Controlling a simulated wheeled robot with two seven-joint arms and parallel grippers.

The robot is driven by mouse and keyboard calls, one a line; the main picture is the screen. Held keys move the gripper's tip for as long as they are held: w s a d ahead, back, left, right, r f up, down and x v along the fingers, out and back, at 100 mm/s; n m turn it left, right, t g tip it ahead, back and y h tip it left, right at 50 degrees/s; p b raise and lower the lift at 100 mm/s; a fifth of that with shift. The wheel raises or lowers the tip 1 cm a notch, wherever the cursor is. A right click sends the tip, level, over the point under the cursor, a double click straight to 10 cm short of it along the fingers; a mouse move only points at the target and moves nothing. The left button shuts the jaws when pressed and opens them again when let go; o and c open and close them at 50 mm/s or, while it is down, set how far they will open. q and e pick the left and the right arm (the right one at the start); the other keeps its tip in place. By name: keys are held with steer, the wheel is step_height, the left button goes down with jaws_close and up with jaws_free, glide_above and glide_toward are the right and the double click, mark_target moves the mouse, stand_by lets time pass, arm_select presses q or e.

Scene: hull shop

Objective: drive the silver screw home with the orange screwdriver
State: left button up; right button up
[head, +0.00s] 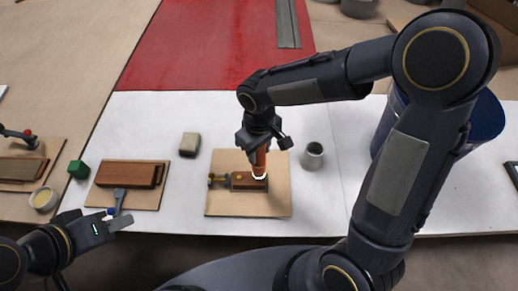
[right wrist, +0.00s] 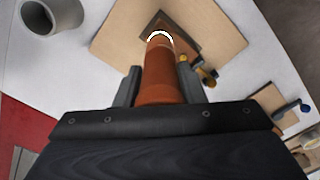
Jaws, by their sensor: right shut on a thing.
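The orange screwdriver (head: 260,159) is gripped in my right gripper (head: 264,142) and points down at a brown wood block on a light board. In the right wrist view its orange handle (right wrist: 162,75) sits between the two fingers (right wrist: 160,88). A white ring (right wrist: 160,37) shows around its far end, over the wood block (right wrist: 181,37). The silver screw cannot be made out; the screwdriver covers that spot. I cannot tell whether the tip touches it. My left gripper (head: 118,223) is low at the left, away from the block; its finger opening is unclear.
A clamp (head: 218,181) lies against the block on the light board (head: 232,208). A grey cup (head: 313,156) stands right of it, a beige block (head: 189,144) left. A blue bucket (head: 487,118) is behind my right arm.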

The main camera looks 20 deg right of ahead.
steer(key=shift+r, duration=0.15)
steer(key=shift+r+p, duration=2.75)
steer(key=shift+r, duration=0.7)
steer(key=shift+f, duration=0.1)
